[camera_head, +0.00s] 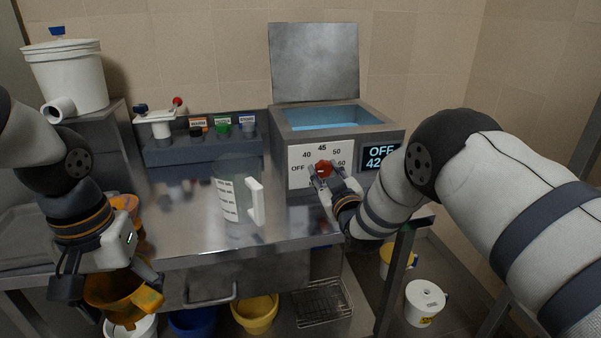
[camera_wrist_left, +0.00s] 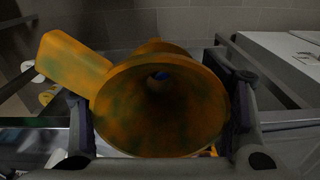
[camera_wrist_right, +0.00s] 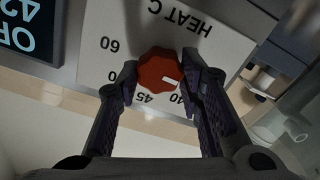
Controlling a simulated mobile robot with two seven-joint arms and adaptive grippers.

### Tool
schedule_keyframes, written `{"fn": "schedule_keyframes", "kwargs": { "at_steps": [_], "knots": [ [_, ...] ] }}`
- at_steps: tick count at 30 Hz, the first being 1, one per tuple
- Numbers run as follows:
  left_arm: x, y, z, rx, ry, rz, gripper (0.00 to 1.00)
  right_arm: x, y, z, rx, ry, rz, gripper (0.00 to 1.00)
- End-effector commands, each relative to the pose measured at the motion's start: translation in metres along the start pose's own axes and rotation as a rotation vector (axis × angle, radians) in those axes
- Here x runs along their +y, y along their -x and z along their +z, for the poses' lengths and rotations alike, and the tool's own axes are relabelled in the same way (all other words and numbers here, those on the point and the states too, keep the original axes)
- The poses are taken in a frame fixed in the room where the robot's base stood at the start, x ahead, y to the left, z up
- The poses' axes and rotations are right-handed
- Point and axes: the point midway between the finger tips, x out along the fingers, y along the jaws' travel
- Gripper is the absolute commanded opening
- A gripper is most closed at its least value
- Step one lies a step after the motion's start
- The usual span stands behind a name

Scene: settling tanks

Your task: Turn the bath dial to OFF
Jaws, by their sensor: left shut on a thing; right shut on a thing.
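The bath dial (camera_head: 323,169) is a red knob on a white panel (camera_head: 297,180) marked OFF, 40, 45, 50 and 60. My right gripper (camera_head: 326,184) is shut on it. The right wrist view shows the dial (camera_wrist_right: 160,70) between both fingers of the right gripper (camera_wrist_right: 160,85); its white mark points right in that picture, past the 40, and the OFF label is hidden there by a finger. The display (camera_head: 380,157) reads OFF above a partly hidden 42. My left gripper (camera_head: 110,285) is shut on an orange funnel (camera_wrist_left: 160,105), low at left in the head view.
The bath (camera_head: 320,116) has its lid raised and blue liquid inside. A clear jug (camera_head: 238,195) stands on the steel bench left of the dial. A white bucket (camera_head: 70,75) stands at the back left. Yellow and blue buckets sit below the bench.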

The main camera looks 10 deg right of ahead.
Motion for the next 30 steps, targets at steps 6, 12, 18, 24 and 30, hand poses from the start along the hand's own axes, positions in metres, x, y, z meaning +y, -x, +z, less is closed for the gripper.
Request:
{"fn": "schedule_keyframes", "kwargs": {
  "at_steps": [6, 12, 18, 24, 30],
  "knots": [
    [0.0, 0.0009, -0.0001, 0.002, 0.0, 0.0, 0.34, -0.0003, 0.0, -0.0003, 0.0, 0.054, 0.0, 0.06],
    [0.0, 0.0009, -0.0001, 0.002, 0.0, 0.0, 0.34, 0.0, 0.0, 0.0001, 0.0, 0.07, 0.0, 0.06],
    [0.0, 0.0009, -0.0001, 0.002, 0.0, 0.0, 0.34, 0.0, 0.0, 0.0003, -0.001, 0.071, 0.0, 0.06],
    [0.0, 0.0008, -0.0001, 0.001, 0.0, 0.0, 0.34, 0.0, 0.0001, 0.0005, -0.001, 0.071, 0.0, 0.52],
    [0.0, 0.0008, -0.0001, 0.002, 0.0, 0.0, 0.34, 0.0, 0.0001, 0.0004, -0.001, 0.069, 0.0, 0.54]
  ]
}}
